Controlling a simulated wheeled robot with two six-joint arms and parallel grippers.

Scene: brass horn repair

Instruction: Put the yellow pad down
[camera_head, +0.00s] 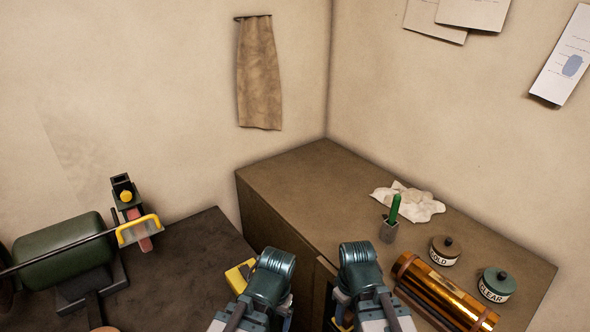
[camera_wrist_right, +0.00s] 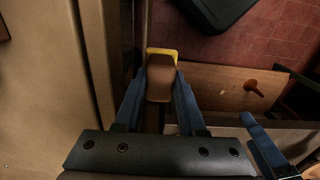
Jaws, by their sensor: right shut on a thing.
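In the right wrist view my right gripper (camera_wrist_right: 158,100) is shut on the yellow pad (camera_wrist_right: 162,51). The pad has a yellow rim at its far end and a brown body between the two blue fingers. In the camera_head view my right arm comes up at the bottom centre, beside the front of the brown cabinet. A small yellow part shows low beside it, and its fingertips are hidden. My left arm is to its left, its fingers hidden behind its own links.
The brown cabinet (camera_head: 305,190) has clear room at its back left. It bears a green-handled tool in a grey holder (camera_head: 389,230), a white cloth (camera_head: 407,202), two lidded jars and a brass cylinder (camera_head: 440,292). A yellow block (camera_head: 239,277) shows by my left arm. A green machine (camera_head: 62,250) stands left.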

